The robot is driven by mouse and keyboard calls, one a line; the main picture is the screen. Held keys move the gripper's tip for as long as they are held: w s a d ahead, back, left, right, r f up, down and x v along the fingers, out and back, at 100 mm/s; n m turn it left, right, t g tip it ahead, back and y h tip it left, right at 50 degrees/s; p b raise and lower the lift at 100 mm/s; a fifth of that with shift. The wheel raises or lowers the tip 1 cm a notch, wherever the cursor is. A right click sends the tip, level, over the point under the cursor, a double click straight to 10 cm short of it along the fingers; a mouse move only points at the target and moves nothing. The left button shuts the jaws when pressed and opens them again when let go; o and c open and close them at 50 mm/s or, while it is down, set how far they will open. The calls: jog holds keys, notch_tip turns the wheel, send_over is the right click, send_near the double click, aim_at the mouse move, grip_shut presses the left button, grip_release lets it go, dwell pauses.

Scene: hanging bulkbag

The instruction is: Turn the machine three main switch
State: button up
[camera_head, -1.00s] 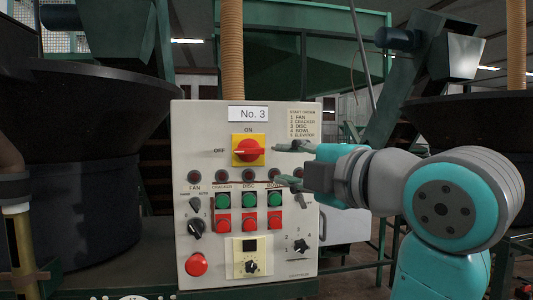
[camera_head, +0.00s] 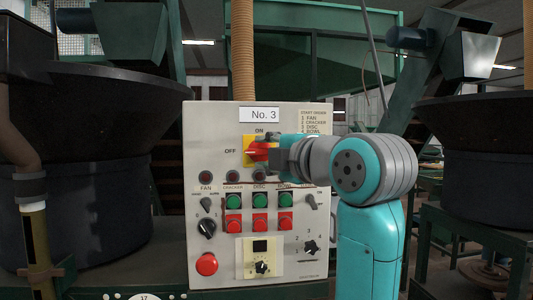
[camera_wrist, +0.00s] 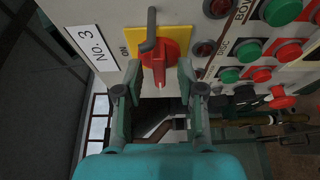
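The machine three main switch is a red rotary knob (camera_head: 256,152) on a yellow plate (camera_head: 249,141), high on the grey control panel (camera_head: 220,262) under the "No. 3" label. Its handle points left, toward "OFF"; "ON" is printed above the plate. In the wrist view the red knob (camera_wrist: 160,60) lies between the two fingers of my gripper (camera_wrist: 159,78). The fingers stand apart, one on each side of the handle, with gaps visible. In the head view my gripper (camera_head: 272,150) covers the knob's right part.
Indicator lamps (camera_head: 205,177), green buttons (camera_head: 233,201) and red buttons (camera_head: 233,223) sit close below the switch. A large red button (camera_head: 206,264) is at the panel's lower left. Dark bowls (camera_head: 75,160) flank the panel. A grey bent piece (camera_wrist: 150,30) crosses the yellow plate.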

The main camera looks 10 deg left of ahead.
jog(key=shift+w, duration=0.1)
grip_shut()
jog(key=shift+m, duration=0.3)
jog(key=m, duration=0.1)
jog(key=m+t, duration=0.1)
jog(key=m, duration=0.2)
jog(key=shift+a+f+t+y, duration=0.1)
jog(key=shift+f+t+y, duration=0.2)
jog(key=shift+t, duration=0.1)
jog(key=m+t, duration=0.1)
jog(key=m, duration=0.3)
jog(key=shift+a+m+t, duration=0.1)
jog(key=shift+m+t, duration=0.3)
jog(key=m+t+h, duration=0.1)
jog(key=m, duration=0.2)
jog(key=m+t+h, duration=0.1)
jog(key=m+h, duration=0.1)
jog(key=m, duration=0.2)
jog(key=shift+a+f+t, duration=0.1)
jog(key=shift+a+t, duration=0.05)
jog(key=shift+t, duration=0.15)
jog(key=shift+a+m+t+h, duration=0.1)
jog(key=shift+m+t+h, duration=0.45)
jog(key=shift+m, duration=0.9)
jog(key=shift+m+t+h, duration=0.15)
jog(key=shift+m+h, duration=0.7)
jog(key=shift+m, duration=0.9)
